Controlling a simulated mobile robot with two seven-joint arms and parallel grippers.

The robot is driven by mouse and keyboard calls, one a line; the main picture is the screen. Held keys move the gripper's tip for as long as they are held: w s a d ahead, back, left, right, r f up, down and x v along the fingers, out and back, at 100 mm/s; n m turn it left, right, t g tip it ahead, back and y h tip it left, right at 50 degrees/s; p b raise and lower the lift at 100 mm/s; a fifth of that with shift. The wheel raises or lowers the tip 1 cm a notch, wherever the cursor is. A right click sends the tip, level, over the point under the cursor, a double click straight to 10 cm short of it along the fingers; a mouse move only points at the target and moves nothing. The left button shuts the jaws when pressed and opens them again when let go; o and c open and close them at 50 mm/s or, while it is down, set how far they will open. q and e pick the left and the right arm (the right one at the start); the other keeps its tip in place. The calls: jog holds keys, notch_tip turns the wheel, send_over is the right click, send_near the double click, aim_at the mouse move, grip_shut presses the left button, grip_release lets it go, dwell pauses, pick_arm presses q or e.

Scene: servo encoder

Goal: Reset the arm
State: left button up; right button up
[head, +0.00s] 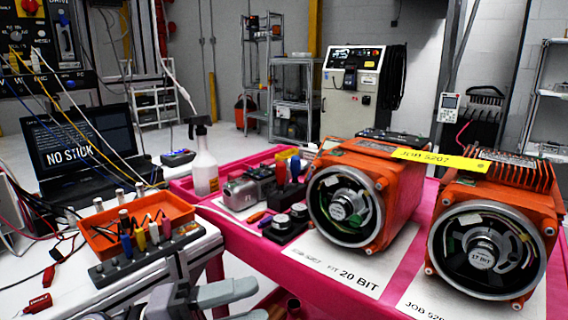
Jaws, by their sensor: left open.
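My left gripper (262,301) is at the bottom edge, low in front of the benches, its grey fingers spread and pointing right. Nothing shows between them. Part of it is cut off by the frame's lower edge. My right gripper is not in view. Two orange servo motors stand on the pink bench to the right. The nearer-left motor (391,172) has an open round encoder end and sits by a "20 BIT" sheet (352,274). The right motor (500,188) is marked "17 BIT". A yellow "JOB 5207" tag (440,160) lies across their tops.
An orange tray (98,238) and a grey rack of coloured-handled tools (108,272) are on the white bench at left, near a laptop (84,138) reading "NO STICK". A spray bottle (204,168), a vise (246,188) and small black parts (284,225) stand left of the motors.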

pick_arm(q)
jog(key=w+a+f+n+t+y, duration=0.2)
jog(key=a+f+n+t+y, duration=0.4)
jog(key=n, duration=0.5)
jog(key=w+a+f+n+t+y, duration=0.1)
jog(key=a+f+n+t+y, duration=0.2)
jog(key=f+n+t+y, duration=0.45)
jog(key=s+a+f+n+g+y, duration=0.2)
jog(key=s+f+n+g, duration=0.2)
jog(key=s+f+n, duration=0.45)
jog(key=s+a+f+n+g+y, duration=0.25)
jog(key=s+f, duration=0.25)
jog(key=f, duration=0.6)
notch_tip(320, 180, up, 11)
jog(key=a+p, duration=0.1)
jog(key=p, duration=1.2)
jog(key=shift+s+a+n, duration=0.15)
jog(key=shift+s+n, duration=0.1)
jog(key=shift+n, duration=0.1)
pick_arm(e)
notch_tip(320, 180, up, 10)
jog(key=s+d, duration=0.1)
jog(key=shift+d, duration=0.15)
pick_arm(q)
jog(key=shift+f, duration=0.15)
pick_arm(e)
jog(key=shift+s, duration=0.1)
